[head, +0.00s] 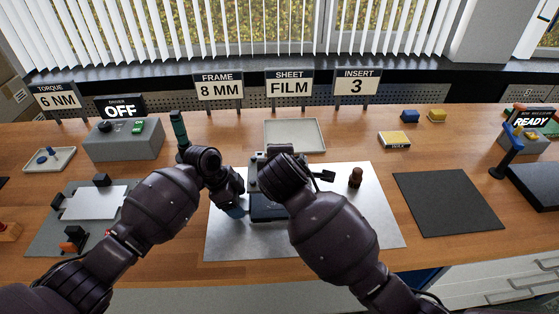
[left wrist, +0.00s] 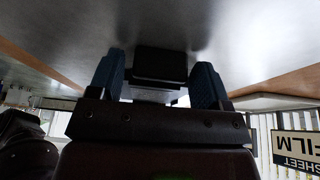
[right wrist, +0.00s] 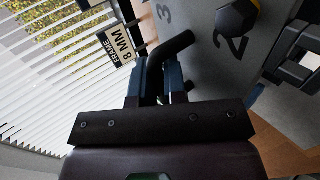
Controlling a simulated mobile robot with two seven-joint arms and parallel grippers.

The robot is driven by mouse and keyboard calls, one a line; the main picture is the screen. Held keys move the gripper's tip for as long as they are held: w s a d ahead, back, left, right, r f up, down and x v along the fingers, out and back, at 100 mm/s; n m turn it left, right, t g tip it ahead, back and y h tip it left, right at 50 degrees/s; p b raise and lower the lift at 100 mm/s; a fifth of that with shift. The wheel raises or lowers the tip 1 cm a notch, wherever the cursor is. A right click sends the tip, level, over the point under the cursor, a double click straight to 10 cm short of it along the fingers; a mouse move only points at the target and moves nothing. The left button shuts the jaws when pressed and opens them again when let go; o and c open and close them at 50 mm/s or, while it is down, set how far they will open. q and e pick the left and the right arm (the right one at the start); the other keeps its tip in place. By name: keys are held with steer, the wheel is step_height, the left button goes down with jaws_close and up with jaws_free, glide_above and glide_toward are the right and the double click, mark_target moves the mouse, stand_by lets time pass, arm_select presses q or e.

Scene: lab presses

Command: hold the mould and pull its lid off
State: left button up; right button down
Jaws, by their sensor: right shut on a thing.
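The mould (head: 268,208) is a dark block on a bright metal sheet, partly hidden by my arms in the head view. Its grey lid (head: 256,184) shows behind the block. In the right wrist view the lid (right wrist: 198,70) carries numbers 2 and 3 and a dark and yellow bolt. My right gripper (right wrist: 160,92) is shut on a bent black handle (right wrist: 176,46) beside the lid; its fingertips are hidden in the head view. My left gripper (head: 237,210) is at the mould's left side. In the left wrist view its blue fingers stand apart, with a dark block (left wrist: 160,65) between them.
The metal sheet (head: 225,240) has bare room at front and right. A brown knob (head: 355,177) stands on it. An empty tray (head: 295,135) lies behind, a dark mat (head: 447,203) at right.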

arm_select(q)
steer(key=shift+o, duration=0.8)
arm_select(e)
steer(key=shift+r, duration=0.1)
arm_select(q)
steer(key=v, duration=1.2)
